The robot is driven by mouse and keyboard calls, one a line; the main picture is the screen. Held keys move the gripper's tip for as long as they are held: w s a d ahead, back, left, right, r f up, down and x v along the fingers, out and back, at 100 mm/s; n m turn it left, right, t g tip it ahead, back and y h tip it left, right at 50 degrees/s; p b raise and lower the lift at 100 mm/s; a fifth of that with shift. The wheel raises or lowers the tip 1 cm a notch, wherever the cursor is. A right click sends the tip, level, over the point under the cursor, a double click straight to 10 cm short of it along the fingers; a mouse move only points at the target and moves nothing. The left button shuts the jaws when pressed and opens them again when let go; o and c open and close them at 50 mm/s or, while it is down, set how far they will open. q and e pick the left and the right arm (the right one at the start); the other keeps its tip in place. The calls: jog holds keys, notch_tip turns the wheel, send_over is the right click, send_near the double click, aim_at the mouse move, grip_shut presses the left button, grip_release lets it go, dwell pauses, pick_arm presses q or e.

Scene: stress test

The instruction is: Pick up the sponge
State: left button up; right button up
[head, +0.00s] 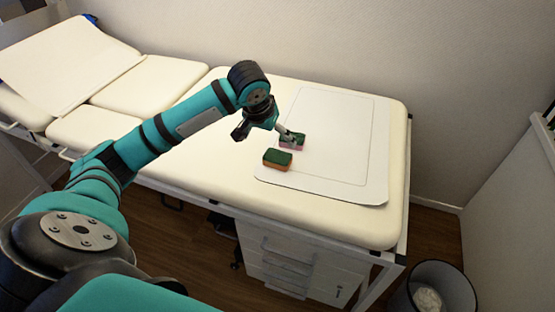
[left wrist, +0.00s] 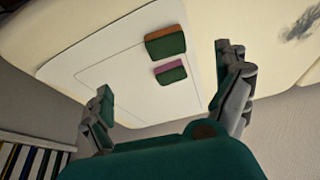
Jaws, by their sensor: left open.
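A sponge with a green top and an orange lower layer (head: 277,159) lies on the white sheet's near left edge on the padded bed. A second sponge, green and pink (head: 292,142), lies just behind it, partly covered by a gripper finger in the head view. My left gripper (head: 266,131) is open and empty above the bed by the sponges. In the left wrist view, the orange sponge (left wrist: 166,43) and the pink sponge (left wrist: 170,72) show between its spread fingers (left wrist: 163,75), with the pink one closer to the gripper. My right gripper is not in view.
The white sheet (head: 345,130) lies flat on the padded bed (head: 388,225), with free room around it. A wall stands behind. Drawers (head: 290,262) are under the bed. A bin (head: 435,290) stands on the floor at the lower right.

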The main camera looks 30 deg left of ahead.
pick_arm(q)
send_near(276, 157)
jog(key=x, duration=0.3)
jog(key=b+x, duration=0.1)
jog(key=shift+d+f, duration=0.3)
jog(key=shift+d, duration=0.1)
jog(key=shift+a+x, duration=0.15)
jog(key=shift+x, duration=1.3)
jog(key=shift+a+x, duration=0.15)
jog(key=shift+x, duration=1.3)
jog(key=shift+w, duration=0.1)
jog(key=c, duration=0.6)
